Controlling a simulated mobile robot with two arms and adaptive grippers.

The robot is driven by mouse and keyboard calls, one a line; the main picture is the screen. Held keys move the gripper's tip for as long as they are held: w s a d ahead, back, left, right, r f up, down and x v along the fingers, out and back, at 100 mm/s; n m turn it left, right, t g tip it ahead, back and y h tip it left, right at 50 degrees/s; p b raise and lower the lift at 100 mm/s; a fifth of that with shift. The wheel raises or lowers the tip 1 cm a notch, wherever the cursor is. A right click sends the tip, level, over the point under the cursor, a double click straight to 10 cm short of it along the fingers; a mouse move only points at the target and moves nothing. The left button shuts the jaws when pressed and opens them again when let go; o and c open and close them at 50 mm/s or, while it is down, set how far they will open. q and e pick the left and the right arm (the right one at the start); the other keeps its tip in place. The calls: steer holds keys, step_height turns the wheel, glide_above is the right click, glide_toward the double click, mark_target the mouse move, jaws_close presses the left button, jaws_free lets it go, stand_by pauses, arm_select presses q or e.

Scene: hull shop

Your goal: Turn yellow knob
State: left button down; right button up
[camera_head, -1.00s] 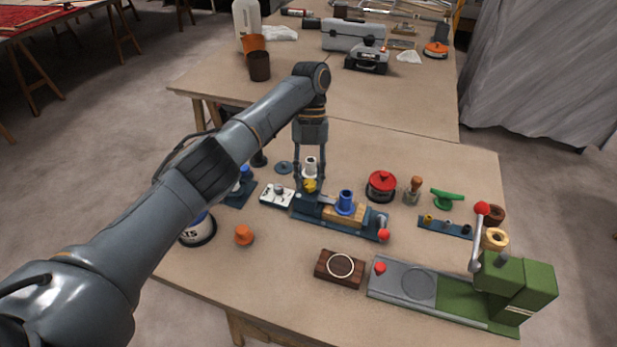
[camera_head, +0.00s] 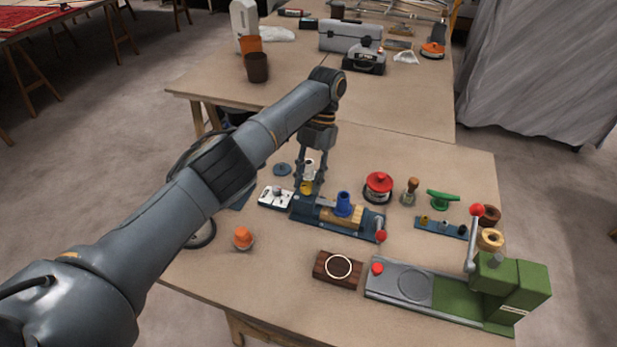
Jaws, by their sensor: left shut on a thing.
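The small yellow knob (camera_head: 306,188) sits at the left end of a blue base (camera_head: 300,205) on the near table, below a white cylindrical part (camera_head: 309,168). My left gripper (camera_head: 309,188) reaches down onto it from above, with its fingers on both sides. The gripper is shut on the yellow knob, and the fingers partly hide it. A blue cylinder (camera_head: 343,204) on a wooden block and a red-knobbed lever (camera_head: 381,236) are on the same base to the right. My right gripper is not in view.
Close by are a white panel (camera_head: 275,197), a red-lidded pot (camera_head: 378,187), an orange knob (camera_head: 243,238), a wooden block with a ring (camera_head: 337,268) and a green machine (camera_head: 505,290). The table's front left is mostly clear.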

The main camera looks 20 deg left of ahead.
mark_target(309, 183)
arm_select(q)
steer(key=c, duration=1)
jaws_free()
steer(key=shift+w+r, duration=0.15)
steer(key=shift+r, duration=0.6)
step_height(309, 183, up, 8)
steer(key=shift+r, duration=0.25)
